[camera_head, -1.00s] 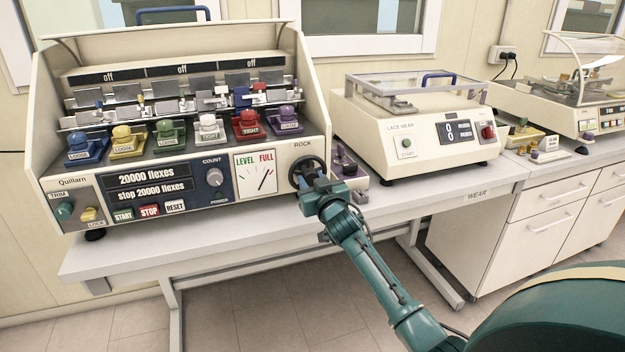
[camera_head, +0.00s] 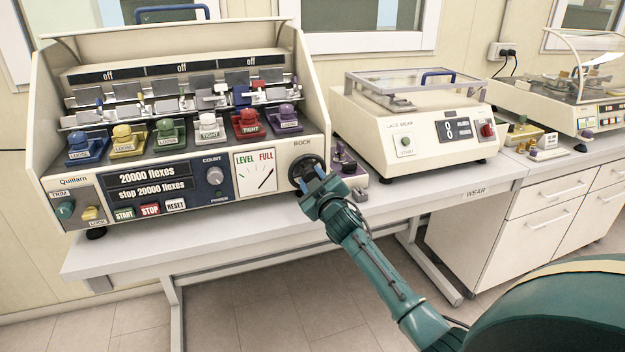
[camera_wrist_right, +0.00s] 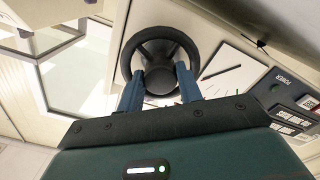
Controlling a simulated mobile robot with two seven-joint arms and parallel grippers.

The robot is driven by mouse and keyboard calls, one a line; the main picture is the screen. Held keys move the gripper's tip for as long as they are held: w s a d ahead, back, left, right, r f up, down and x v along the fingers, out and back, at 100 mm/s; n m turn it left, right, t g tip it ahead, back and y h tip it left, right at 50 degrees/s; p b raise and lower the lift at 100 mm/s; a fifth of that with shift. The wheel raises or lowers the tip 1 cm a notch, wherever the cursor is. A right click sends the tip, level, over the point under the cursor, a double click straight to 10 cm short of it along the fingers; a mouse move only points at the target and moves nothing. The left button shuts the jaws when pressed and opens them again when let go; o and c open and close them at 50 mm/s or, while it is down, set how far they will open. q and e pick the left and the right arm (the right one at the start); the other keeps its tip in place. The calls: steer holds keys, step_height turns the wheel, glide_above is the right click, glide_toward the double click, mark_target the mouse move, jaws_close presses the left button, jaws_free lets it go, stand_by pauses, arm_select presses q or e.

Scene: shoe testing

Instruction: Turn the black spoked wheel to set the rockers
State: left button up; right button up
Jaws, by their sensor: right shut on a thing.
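The black spoked wheel (camera_head: 308,159) sits at the right end of the cream flex machine's front, under the word ROCK. My right gripper (camera_head: 313,177) is at the wheel, its blue fingers shut on it. In the right wrist view the wheel's rim (camera_wrist_right: 160,33) and spokes show, with the right gripper's fingers (camera_wrist_right: 158,78) on either side of the hub. The rockers (camera_head: 190,104) are a row of metal plates and clamps inside the machine, below three "off" displays. A white gauge (camera_head: 255,171) marked LEVEL and FULL is left of the wheel. My left gripper is out of view.
Several coloured labelled clamps (camera_head: 209,127) line the machine's ledge. A TRIM knob (camera_head: 66,209) and START, STOP and RESET buttons are on its front. The lace wear machine (camera_head: 415,125) stands to the right. A small purple-knobbed device (camera_head: 345,163) is close beside the wheel.

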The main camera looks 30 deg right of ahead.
stand_by(0.3)
steer(key=o, duration=1)
steer(key=b+v, duration=0.1)
steer(key=v, duration=1.2)
steer(key=shift+s, duration=0.1)
